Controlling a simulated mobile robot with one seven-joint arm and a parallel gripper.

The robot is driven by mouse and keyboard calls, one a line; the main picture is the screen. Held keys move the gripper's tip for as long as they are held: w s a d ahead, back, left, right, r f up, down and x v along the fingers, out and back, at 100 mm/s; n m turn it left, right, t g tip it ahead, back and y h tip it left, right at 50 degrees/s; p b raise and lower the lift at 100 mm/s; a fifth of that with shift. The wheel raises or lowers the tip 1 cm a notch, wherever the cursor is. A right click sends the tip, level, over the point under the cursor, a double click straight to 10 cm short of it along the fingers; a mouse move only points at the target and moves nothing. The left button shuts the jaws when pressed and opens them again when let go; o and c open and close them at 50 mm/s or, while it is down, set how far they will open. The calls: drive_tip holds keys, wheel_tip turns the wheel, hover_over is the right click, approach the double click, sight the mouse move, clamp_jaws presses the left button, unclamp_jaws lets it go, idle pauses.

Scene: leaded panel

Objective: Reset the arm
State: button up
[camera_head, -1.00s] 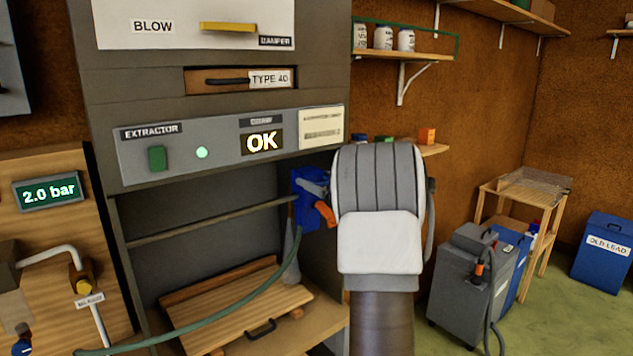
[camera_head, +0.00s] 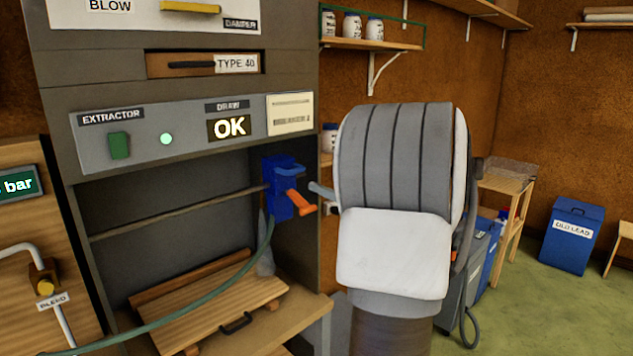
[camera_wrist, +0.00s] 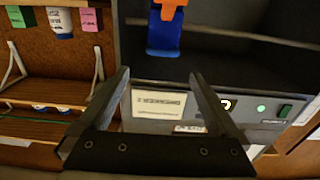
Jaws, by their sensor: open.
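My arm stands in the middle of the head view, with its grey and white wrist link in front of the room's back wall. My gripper (camera_wrist: 160,75) shows in the wrist view, its two dark fingers apart with nothing held between them. In the head view the arm mostly hides it. A blue valve-like fitting (camera_head: 277,188) with an orange lever (camera_head: 299,203) is at the right side of the cabinet opening, left of my arm. The blue part also shows in the wrist view (camera_wrist: 163,38), beyond the fingers and apart from them.
The grey cabinet (camera_head: 60,60) stands left, its panel (camera_head: 192,138) reading OK. A green hose (camera_head: 190,322) crosses in front of its wooden board (camera_head: 205,300). A shelf with jars (camera_head: 375,42) is behind my arm. A blue OLD LEAD bin (camera_head: 573,235) stands right, with open floor before it.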

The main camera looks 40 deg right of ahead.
drive_tip(key=shift+s, duration=1)
